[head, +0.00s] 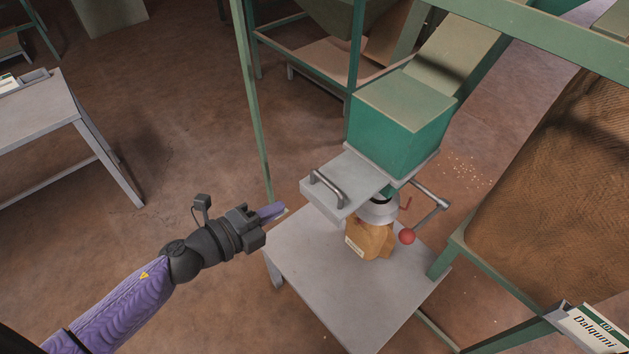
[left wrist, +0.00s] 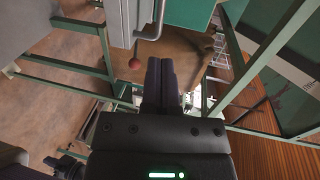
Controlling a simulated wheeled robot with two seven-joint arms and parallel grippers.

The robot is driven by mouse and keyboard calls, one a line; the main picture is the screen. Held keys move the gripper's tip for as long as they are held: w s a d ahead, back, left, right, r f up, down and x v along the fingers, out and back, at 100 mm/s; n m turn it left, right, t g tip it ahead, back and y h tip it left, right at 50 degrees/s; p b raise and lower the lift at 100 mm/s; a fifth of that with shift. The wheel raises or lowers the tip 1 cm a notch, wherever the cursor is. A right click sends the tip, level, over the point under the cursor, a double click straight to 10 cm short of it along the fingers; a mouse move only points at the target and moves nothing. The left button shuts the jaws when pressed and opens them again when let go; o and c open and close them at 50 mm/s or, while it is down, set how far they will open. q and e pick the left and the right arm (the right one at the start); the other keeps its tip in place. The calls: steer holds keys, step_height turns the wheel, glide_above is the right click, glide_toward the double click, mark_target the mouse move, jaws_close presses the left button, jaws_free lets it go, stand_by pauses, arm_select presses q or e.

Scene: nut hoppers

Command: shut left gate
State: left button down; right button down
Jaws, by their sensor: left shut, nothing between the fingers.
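The gate is a grey slide plate (head: 352,176) with a bar handle (head: 327,188). It juts out to the left from under the green chute box (head: 398,125). In the left wrist view the handle (left wrist: 158,20) is at the top, beside the green box (left wrist: 188,12). My left gripper (head: 284,210) is shut and empty, left of the handle and apart from it. Its closed fingers (left wrist: 161,82) point up in the left wrist view. A brown bag (head: 370,240) stands under the metal spout (head: 378,210).
A lever with a red knob (head: 407,237) sticks out by the spout. The bag stands on a grey table (head: 310,270). A thin green post (head: 255,110) rises behind my gripper. A large bin of brown grain (head: 560,190) is at right. Open floor lies to the left.

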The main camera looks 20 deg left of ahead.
mark_target(325, 183)
arm_select(q)
steer(key=x, duration=1)
steer(key=shift+b, duration=0.35)
arm_select(e)
steer(key=shift+s+d+f, duration=0.15)
steer(key=shift+f, duration=0.15)
